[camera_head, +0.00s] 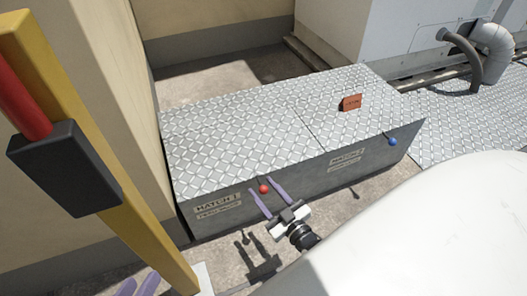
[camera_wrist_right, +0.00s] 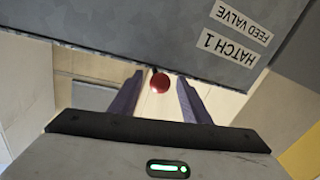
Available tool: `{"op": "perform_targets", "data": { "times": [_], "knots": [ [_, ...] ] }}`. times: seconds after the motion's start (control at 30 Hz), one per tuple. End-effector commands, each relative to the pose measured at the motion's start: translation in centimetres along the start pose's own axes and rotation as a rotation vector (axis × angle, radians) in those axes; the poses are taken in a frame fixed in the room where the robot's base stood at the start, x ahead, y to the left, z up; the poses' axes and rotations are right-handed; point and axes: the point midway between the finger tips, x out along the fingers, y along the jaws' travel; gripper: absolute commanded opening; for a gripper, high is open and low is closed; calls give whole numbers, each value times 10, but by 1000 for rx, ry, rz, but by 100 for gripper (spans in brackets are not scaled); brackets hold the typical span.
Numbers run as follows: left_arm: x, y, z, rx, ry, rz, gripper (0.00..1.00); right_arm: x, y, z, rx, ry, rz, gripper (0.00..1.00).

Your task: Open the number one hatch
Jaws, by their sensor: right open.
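The number one hatch (camera_head: 225,140) is the left diamond-plate lid on a low grey box, lying flat and shut. Its front label (camera_head: 217,203) reads HATCH 1, FEED VALVE in the wrist view (camera_wrist_right: 240,30). A red ball knob (camera_head: 264,189) sits at the lid's front edge. My right gripper (camera_head: 258,181) is open, its purple fingers on either side of the knob. In the right wrist view the knob (camera_wrist_right: 160,83) lies between the fingers (camera_wrist_right: 159,76), with gaps visible; contact is not clear. My left gripper (camera_head: 137,284) shows only purple fingertips, apart, at the bottom edge.
The right lid (camera_head: 350,85) has a blue ball knob (camera_head: 393,141) and an orange tag (camera_head: 350,103) on top. A yellow post (camera_head: 100,130) with a dark block (camera_head: 65,168) stands in the left foreground. A beige wall (camera_head: 110,70) borders the box's left side.

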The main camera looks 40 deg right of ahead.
Motion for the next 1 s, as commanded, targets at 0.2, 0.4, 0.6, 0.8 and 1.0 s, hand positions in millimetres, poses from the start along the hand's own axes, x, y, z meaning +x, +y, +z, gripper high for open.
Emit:
{"op": "perform_targets", "data": {
  "times": [0.2,0.4,0.6,0.8,1.0],
  "knots": [
    [0,1,-1,-2,6,5,31,7,0,0,0,-1,0,43],
    [0,1,-1,-2,7,5,31,7,0,0,-1,-1,0,36],
    [0,1,-1,-2,8,6,31,7,0,0,-1,-1,0,2],
    [-1,2,-2,-1,8,5,31,6,1,-1,-1,-2,0,0],
    [-6,1,-8,12,-7,-13,31,3,8,-9,3,-21,7,0]
  ]
}}
